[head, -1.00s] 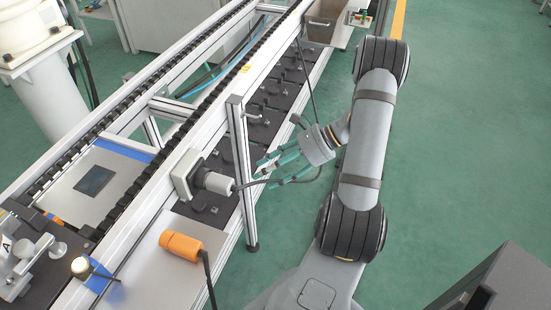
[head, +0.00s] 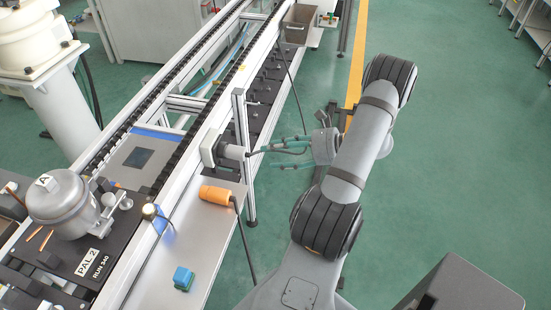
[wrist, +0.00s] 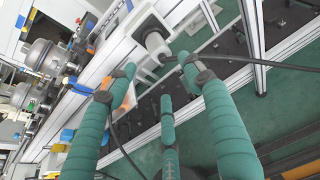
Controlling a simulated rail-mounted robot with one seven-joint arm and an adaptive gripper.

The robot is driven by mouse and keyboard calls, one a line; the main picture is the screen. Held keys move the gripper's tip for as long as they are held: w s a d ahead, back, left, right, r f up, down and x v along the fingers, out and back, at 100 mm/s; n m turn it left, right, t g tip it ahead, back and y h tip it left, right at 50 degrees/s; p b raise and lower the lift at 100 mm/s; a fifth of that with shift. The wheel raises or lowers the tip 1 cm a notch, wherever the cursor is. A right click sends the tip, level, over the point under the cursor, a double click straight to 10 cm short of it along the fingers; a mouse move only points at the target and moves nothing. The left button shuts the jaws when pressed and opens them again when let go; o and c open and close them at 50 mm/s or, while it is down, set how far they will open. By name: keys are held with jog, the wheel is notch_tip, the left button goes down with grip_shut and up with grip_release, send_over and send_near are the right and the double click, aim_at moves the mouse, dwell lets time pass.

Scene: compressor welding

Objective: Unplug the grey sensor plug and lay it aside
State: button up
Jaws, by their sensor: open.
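The grey sensor plug (head: 232,152) sits in a pale square socket box (head: 208,147) on the side of the conveyor frame. A dark cable leaves its free end and runs past my fingers. My gripper (head: 266,152) has teal fingers, is open and empty, and points at the plug from the right. In the wrist view, the plug (wrist: 155,42) lies just beyond and between the two upper fingertips (wrist: 157,65). I cannot tell whether a fingertip touches the plug or cable. A third finger shows lower in the middle.
An orange connector (head: 216,195) with a black cable lies on the light shelf (head: 203,252), near a blue block (head: 183,278). A compressor (head: 62,197) sits on a pallet at left. Some shelf around the block is clear.

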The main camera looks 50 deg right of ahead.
aim_at(250, 154)
jog(key=p+x, duration=0.1)
jog(key=x, duration=0.8)
jog(key=shift+w+f, duration=0.15)
jog(key=shift+w, duration=0.1)
jog(key=c, duration=0.3)
jog(key=shift+s+d, duration=0.1)
jog(key=shift+s, duration=0.05)
jog(key=c, duration=0.8)
